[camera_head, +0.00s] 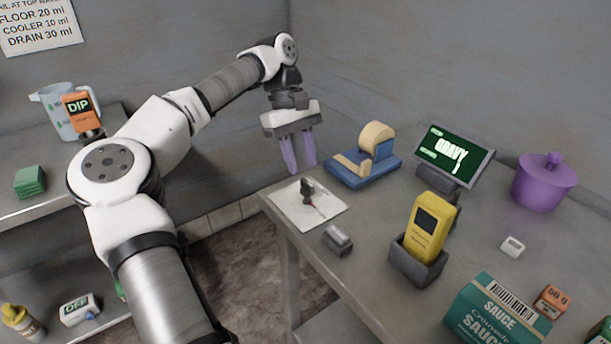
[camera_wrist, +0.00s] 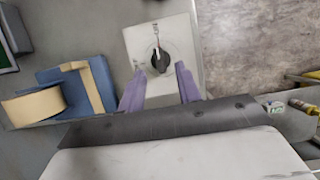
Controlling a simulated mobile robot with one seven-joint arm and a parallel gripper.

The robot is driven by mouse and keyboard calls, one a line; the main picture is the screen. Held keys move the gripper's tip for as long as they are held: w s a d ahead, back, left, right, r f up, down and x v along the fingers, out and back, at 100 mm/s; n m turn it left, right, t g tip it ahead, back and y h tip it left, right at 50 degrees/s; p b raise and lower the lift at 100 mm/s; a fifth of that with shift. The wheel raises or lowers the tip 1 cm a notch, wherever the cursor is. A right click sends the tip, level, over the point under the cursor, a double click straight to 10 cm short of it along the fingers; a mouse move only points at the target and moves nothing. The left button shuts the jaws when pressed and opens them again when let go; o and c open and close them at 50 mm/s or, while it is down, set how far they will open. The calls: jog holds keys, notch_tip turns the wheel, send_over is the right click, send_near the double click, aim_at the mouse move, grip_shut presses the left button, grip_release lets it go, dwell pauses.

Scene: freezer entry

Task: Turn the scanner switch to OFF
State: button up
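The switch is a black knob (camera_head: 308,189) with a pointer, on a flat white plate (camera_head: 290,205) at the left corner of the grey table. In the wrist view, the knob (camera_wrist: 160,60) sits on the plate (camera_wrist: 137,44), with a thin reddish line toward the top. I cannot read any ON or OFF marks on the plate. My gripper (camera_head: 300,168) is open and empty, its purple fingers pointing down above the plate. In the wrist view, the gripper's fingers (camera_wrist: 160,68) appear on either side of the knob, apart from it.
A blue tape dispenser (camera_head: 363,172) stands just right of the plate; a small grey block (camera_head: 337,240) lies in front. A yellow scanner (camera_head: 427,227) stands in a dark holder (camera_head: 416,266). A screen (camera_head: 455,156) and purple pot (camera_head: 543,184) stand further right.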

aim_at(307, 182)
jog(key=shift+x, duration=2.15)
jog(key=shift+c, duration=0.3)
grip_shut()
